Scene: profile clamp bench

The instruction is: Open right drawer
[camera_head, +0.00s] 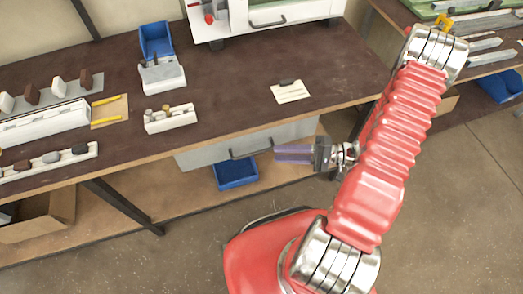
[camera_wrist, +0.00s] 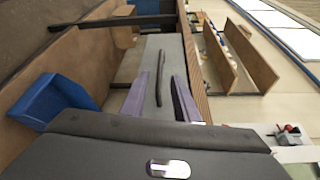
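A grey drawer (camera_head: 205,157) hangs under the front edge of the dark bench, with a dark bar handle (camera_head: 251,152) on its front. The drawer looks shut, with its front close under the bench edge. My gripper (camera_head: 278,154) is just right of the handle in the head view, its purple fingers pointing left. In the wrist view the fingers are apart and empty, one on each side of the handle (camera_wrist: 160,76). The handle appears beyond or between the fingertips; contact cannot be told. The grey drawer front also shows in the wrist view (camera_wrist: 172,55).
A blue bin (camera_head: 237,174) stands on the lower shelf below the drawer; it shows at left in the wrist view (camera_wrist: 55,100). The bench top (camera_head: 230,95) carries a small card, blocks and trays. A white cabinet (camera_head: 240,18) stands at the back. Open floor lies in front.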

